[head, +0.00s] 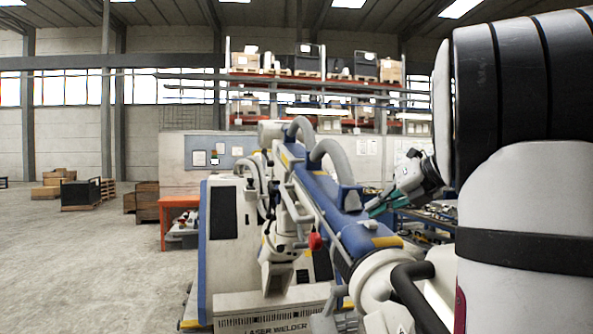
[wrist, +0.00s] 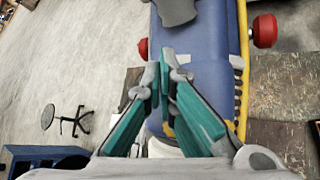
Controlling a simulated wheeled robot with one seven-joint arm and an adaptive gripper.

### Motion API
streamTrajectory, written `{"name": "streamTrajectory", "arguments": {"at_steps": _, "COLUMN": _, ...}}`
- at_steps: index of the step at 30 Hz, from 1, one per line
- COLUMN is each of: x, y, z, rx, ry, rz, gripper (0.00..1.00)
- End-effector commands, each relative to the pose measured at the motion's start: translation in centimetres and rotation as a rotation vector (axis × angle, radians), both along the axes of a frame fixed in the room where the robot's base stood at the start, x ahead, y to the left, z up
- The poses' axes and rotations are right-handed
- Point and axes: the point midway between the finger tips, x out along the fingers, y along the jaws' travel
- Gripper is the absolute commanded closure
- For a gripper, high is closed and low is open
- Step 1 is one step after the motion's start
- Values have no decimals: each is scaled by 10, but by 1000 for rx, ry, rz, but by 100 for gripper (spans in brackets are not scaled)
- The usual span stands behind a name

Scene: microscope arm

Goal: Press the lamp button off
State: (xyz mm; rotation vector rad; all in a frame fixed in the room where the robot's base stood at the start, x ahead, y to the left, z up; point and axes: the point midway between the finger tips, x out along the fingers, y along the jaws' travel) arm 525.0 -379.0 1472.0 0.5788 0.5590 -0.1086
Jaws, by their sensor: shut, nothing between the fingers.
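The blue microscope arm (head: 335,205) of a machine marked "LASER WELDER" slopes down to the right in the head view. In the wrist view its blue housing (wrist: 205,50) lies beneath and beyond my fingers, with a red knob on either side. I cannot make out a lamp button in either view. My gripper (head: 374,208), with teal fingers, is over the right part of the blue arm in the head view. In the wrist view my gripper (wrist: 166,68) has its tips together over the blue housing, holding nothing. I cannot tell whether the tips touch it.
The red knobs (wrist: 265,31) stick out from the housing, close to my fingers. A black stool (wrist: 75,121) stands on the floor at left. An orange table (head: 178,205) is left of the machine. Open concrete floor (head: 85,255) lies further left.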

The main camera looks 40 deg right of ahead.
Motion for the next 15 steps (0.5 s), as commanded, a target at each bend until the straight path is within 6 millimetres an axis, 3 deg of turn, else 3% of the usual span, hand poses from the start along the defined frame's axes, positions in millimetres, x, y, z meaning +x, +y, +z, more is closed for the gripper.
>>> {"name": "streamTrajectory", "arguments": {"at_steps": 15, "x": -11, "y": 4, "z": 38, "rx": -1, "ry": 1, "rz": 2, "gripper": 100}}
